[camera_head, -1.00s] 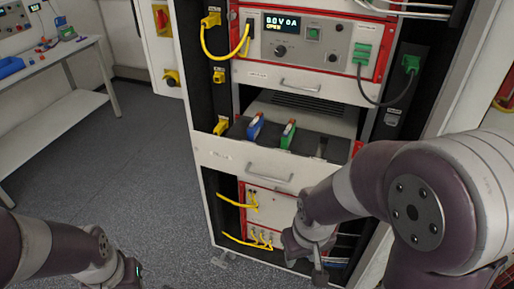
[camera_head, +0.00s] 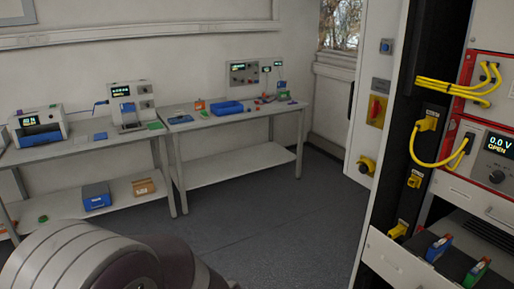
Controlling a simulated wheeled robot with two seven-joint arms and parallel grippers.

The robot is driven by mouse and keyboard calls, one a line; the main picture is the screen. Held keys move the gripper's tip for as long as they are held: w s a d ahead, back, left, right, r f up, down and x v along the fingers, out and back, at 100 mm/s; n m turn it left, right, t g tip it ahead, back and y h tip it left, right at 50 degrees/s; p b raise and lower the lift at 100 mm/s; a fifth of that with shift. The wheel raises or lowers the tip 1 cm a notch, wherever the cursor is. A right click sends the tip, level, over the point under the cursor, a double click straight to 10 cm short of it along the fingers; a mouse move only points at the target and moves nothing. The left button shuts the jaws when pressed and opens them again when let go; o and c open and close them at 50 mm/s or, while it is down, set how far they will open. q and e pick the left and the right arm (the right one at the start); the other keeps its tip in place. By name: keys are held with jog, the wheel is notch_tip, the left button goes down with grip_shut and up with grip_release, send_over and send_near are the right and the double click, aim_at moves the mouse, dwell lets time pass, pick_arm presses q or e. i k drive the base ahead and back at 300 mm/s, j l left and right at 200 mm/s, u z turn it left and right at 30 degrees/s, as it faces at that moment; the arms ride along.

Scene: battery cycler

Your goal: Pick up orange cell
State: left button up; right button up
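A small orange object (camera_head: 199,105) stands on the right-hand workbench (camera_head: 239,116), left of a blue tray (camera_head: 229,108). It may be the orange cell, but it is too small to tell. In the cycler cabinet's open drawer (camera_head: 398,262) at the lower right, a blue cell (camera_head: 439,248) and a green cell (camera_head: 476,272) stand upright. Only a link of one of my arms shows at the bottom left. Neither of my grippers is in view.
The left workbench (camera_head: 85,147) carries two instruments with screens. A blue box (camera_head: 96,196) and a cardboard box (camera_head: 144,187) lie on its lower shelf. The grey floor (camera_head: 262,222) between benches and cabinet is clear. Yellow cables (camera_head: 437,163) hang from the cabinet.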

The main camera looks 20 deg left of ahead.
aim_at(198, 106)
jog(key=u, duration=1.05)
jog(key=z, duration=1.85)
jog(key=i+j+u, duration=0.4)
jog(key=j, duration=0.15)
jog(key=i+j+u, duration=0.85)
jog(key=i, duration=0.15)
jog(key=i+u, duration=0.45)
jog(key=i, duration=2.9)
jog(key=i+z, duration=0.15)
jog(key=i, duration=0.35)
jog(key=i+j+z, duration=0.15)
jog(key=i, duration=0.35)
jog(key=i+j+z, duration=0.15)
jog(key=i, duration=0.3)
jog(key=i+j+z, duration=0.15)
jog(key=i, duration=0.35)
